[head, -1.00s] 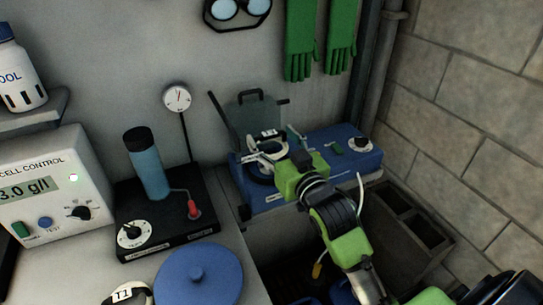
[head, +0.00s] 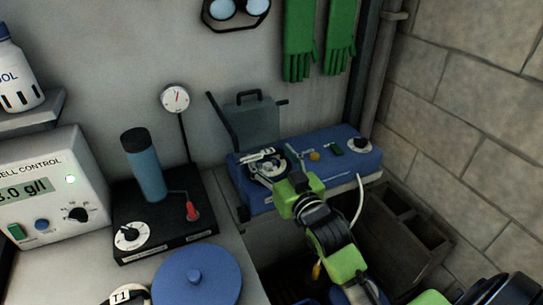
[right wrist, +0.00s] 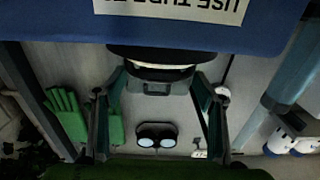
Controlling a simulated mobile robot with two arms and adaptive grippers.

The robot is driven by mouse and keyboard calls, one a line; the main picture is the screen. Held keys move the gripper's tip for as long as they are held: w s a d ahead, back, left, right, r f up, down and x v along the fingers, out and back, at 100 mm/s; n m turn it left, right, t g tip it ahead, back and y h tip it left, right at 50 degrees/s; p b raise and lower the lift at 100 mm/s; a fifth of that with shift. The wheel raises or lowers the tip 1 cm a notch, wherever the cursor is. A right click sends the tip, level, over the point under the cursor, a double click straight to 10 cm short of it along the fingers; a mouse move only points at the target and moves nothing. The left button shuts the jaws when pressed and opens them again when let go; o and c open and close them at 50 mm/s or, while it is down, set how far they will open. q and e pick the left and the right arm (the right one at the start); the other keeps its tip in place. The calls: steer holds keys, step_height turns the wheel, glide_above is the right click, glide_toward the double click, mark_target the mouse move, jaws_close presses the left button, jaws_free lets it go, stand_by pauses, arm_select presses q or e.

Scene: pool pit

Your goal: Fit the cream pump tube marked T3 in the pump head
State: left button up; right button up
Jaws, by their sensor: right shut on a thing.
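The blue pump (head: 340,155) stands against the back wall, with its round dark pump head (head: 284,158) at its left end. My right gripper (head: 270,169) is at the pump head, reaching in from the lower right. It is shut on the cream pump tube (right wrist: 160,66), a pale strip spanning between the fingertips in the right wrist view, against the dark head. My fingers partly hide the tube in the head view, and I cannot read its mark or tell how deep it sits. My left gripper is not in view.
The grey cover (head: 256,122) stands raised behind the pump head. A tube marked T1 (head: 122,295) and a blue lid (head: 198,276) lie on the left bench. A black stand with a blue cylinder (head: 147,165) is left of the pump. Hollow blocks (head: 408,225) sit below right.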

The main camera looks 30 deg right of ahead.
steer(key=o, duration=1.2)
steer(key=shift+f, duration=0.1)
steer(key=shift+r, duration=0.4)
steer(key=shift+s+r, duration=0.2)
steer(key=shift+s, duration=0.05)
steer(key=shift+s+a, duration=0.2)
steer(key=shift+s, duration=2.7)
steer(key=shift+s+a, duration=0.15)
steer(key=shift+s, duration=2.7)
